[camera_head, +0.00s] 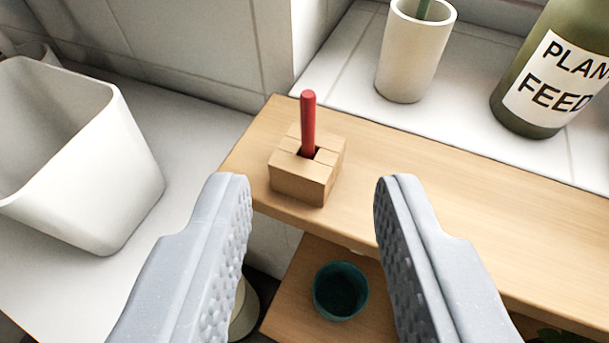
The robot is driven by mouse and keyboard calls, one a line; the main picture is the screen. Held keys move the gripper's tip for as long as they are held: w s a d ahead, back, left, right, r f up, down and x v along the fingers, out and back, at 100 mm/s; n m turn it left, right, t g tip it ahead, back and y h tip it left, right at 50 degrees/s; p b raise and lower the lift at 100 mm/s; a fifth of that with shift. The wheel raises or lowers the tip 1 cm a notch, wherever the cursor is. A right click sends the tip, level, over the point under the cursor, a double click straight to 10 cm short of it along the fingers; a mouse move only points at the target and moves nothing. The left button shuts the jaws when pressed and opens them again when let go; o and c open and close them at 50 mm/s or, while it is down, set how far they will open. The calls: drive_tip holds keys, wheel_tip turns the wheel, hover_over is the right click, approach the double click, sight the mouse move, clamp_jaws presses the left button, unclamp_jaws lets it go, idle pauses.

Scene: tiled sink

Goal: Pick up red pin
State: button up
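The red pin (308,125) stands upright in a slot in the top of a small wooden block (303,183). Its lower end is hidden inside the block. The block sits near the left end of a wooden shelf (420,185). My gripper (312,185) is open and empty, with one grey finger at the lower left and one at the lower right. In the picture the pin shows between and above the two fingertips. The fingers appear nearer to the camera than the block, and do not touch the pin.
A white square container (85,160) stands at left. A white cup (412,55) and a green bottle labelled "PLANT FEED" (545,75) stand on the tiled ledge behind. A teal pot (340,290) sits on a lower wooden surface. The shelf right of the block is clear.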

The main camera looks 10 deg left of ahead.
sight(309, 111)
drive_tip(key=x, duration=0.3)
drive_tip(key=f+x, duration=0.1)
drive_tip(key=x, duration=0.2)
drive_tip(key=p+x, duration=0.1)
drive_tip(key=x, duration=0.2)
drive_tip(key=shift+s+f, duration=0.15)
drive_tip(key=shift+f, duration=0.1)
drive_tip(key=shift+x, duration=2.6)
drive_tip(key=shift+r, duration=0.2)
clamp_jaws()
